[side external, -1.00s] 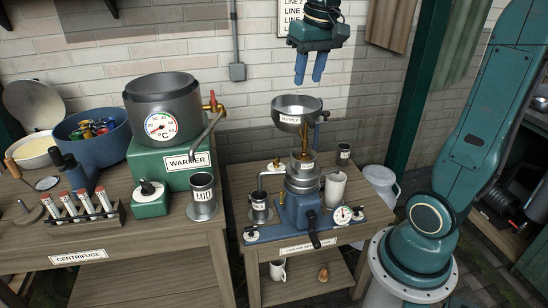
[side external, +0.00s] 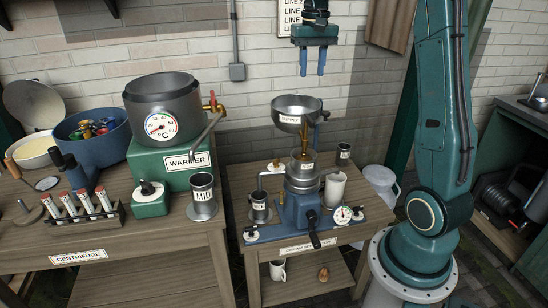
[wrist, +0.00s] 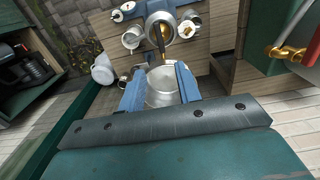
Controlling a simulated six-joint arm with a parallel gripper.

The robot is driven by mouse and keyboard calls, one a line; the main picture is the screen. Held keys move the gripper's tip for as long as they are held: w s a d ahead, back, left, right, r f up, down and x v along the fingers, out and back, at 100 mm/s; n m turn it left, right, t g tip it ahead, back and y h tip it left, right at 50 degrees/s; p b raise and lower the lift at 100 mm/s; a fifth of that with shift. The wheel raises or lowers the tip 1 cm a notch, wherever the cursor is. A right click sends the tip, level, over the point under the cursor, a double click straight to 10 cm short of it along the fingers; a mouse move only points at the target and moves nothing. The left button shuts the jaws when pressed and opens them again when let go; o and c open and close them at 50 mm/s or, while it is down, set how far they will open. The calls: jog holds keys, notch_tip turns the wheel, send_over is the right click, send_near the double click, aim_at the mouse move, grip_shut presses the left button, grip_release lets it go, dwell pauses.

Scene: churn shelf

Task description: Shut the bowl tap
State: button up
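The steel supply bowl (side external: 287,107), labelled SUPPLY, stands above the separator (side external: 303,181) on the right bench. A brass-coloured tap or spout (side external: 305,144) runs down below the bowl; its handle position is too small to tell. My gripper (side external: 312,74) hangs above the bowl, fingers pointing down, apart and empty. In the wrist view, the bowl (wrist: 163,84) shows between the two blue fingers, beyond their tips. Brass parts (wrist: 163,30) show past the bowl there. I cannot tell if the tap is open or shut.
On the left bench stand the green warmer (side external: 170,160) with its pot and brass tap, the MID cup (side external: 202,194), a tube rack (side external: 97,215) and a blue tub (side external: 88,128). A brick wall is behind.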

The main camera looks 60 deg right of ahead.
aim_at(309, 117)
notch_tip(309, 117, down, 14)
jog(key=shift+r, duration=0.15)
dwell(0.6)
grip_shut()
